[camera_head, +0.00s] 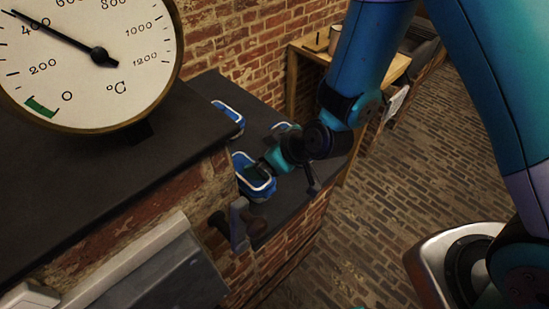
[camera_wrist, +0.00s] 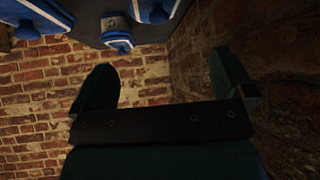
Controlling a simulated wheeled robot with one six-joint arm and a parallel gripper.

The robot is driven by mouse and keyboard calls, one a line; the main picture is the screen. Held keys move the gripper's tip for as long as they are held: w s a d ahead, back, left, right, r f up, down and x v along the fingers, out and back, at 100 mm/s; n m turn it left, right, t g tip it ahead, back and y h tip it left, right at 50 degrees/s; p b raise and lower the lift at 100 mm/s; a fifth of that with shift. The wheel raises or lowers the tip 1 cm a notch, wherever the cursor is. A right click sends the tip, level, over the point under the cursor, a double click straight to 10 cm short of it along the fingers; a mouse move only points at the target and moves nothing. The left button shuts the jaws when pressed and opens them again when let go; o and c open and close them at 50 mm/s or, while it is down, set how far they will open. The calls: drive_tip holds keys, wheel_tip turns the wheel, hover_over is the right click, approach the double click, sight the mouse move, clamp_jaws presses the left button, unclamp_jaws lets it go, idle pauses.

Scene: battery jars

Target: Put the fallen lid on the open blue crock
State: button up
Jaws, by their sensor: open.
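The open blue crock (camera_head: 257,191) stands upright on the dark bench top in the head view, with a pale rim and a dark inside. My gripper (camera_head: 260,170) reaches in from the right and overlaps the crock's opening in that view; I cannot tell its height above it. In the wrist view my gripper (camera_wrist: 162,82) is open, with only brick wall visible between its fingers. A small blue piece with a pale edge and a knob (camera_wrist: 118,41) shows above the fingers there. I cannot tell whether it is the fallen lid, and no lid stands out in the head view.
Two other blue vessels, one at the back (camera_head: 229,117) and one partly behind my arm (camera_head: 283,127), stand on the bench (camera_head: 235,95). A large dial gauge (camera_head: 100,75) is at the left. A brick wall borders the bench. The brick floor at the right is clear.

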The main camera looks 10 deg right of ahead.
drive_tip(key=s+d+r+m+g+h, duration=0.1)
drive_tip(key=s+d+r+g, duration=0.2)
drive_tip(key=s+r, duration=0.6)
drive_tip(key=s+d+r+m+g+h, duration=0.1)
drive_tip(key=s+d+r+g, duration=0.2)
drive_tip(key=s+r, duration=0.6)
wheel_tip(320, 180, up, 4)
drive_tip(key=d, duration=0.2)
drive_tip(key=shift+d+f+m+b, duration=0.15)
drive_tip(key=shift+d+m+b, duration=0.15)
drive_tip(key=shift+d+b, duration=0.1)
wheel_tip(320, 180, down, 7)
drive_tip(key=b, duration=0.6)
drive_tip(key=shift+b, duration=0.35)
